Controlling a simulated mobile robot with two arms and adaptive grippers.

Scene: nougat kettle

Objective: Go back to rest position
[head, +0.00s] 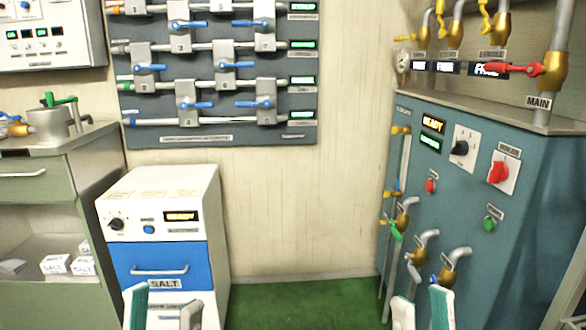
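My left gripper (163,303) shows at the bottom edge, left of the middle. Its two white and teal fingers are apart, with nothing seen between them. It appears in front of the lower part of the white and blue salt machine (160,225). My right gripper (421,304) shows at the bottom edge, right of the middle. Its fingers are also apart and look empty. It appears in front of the lower left part of the teal machine (462,185). The arms behind both grippers are out of view.
A valve panel (215,104) with blue levers hangs on the back wall. A grey-green cabinet (30,215) with salt boxes (55,264) stands at the left. Pipes and a red-handled main valve (553,70) rise above the teal machine. The green floor (300,304) between the machines is clear.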

